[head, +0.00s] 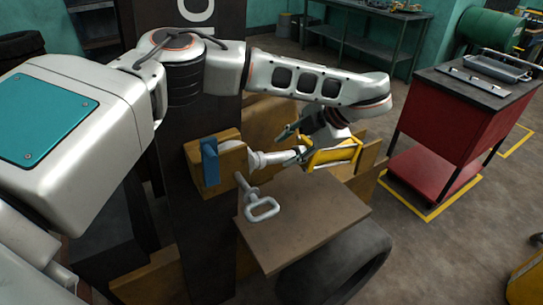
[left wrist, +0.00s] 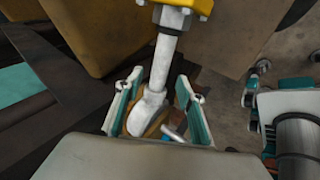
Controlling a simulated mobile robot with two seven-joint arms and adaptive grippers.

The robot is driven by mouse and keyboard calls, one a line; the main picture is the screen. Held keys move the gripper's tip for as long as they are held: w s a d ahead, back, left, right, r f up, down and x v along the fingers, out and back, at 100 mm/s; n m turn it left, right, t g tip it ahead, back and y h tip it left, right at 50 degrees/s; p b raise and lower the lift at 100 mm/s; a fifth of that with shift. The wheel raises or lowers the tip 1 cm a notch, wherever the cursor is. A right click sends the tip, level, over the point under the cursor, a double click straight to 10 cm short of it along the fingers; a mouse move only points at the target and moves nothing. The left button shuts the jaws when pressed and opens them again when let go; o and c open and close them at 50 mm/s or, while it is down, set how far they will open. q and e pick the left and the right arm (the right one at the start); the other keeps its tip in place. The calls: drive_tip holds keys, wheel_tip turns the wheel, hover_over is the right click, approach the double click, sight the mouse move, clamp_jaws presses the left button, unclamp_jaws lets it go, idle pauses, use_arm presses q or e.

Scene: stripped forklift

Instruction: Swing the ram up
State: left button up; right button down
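The ram shows in the head view as a pale metal rod (head: 268,159) running from the wooden block to a yellow part (head: 334,153) at the right. In the left wrist view its rod (left wrist: 164,62) comes down from a yellow end at the top to a rounded pale end (left wrist: 148,112). My left gripper (head: 292,144) is beside the rod in the head view. In the left wrist view its teal-lined fingers (left wrist: 158,88) stand apart on either side of the rod's rounded end, with gaps visible. Part of my right gripper (left wrist: 284,90) shows at the right edge there.
A brown board (head: 305,222) lies below the ram with a grey looped-handle pin (head: 262,208) at its edge. A blue piece (head: 209,162) sits on the wooden block (head: 230,155). A black wheel (head: 350,268) is below. A red cabinet (head: 455,120) stands right; open floor lies before it.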

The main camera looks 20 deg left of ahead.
sight(278, 156)
use_arm(q)
drive_tip(key=p+x, duration=0.1)
drive_tip(key=x, duration=0.5)
drive_tip(key=shift+a+f, duration=0.15)
drive_tip(key=shift+f, duration=0.1)
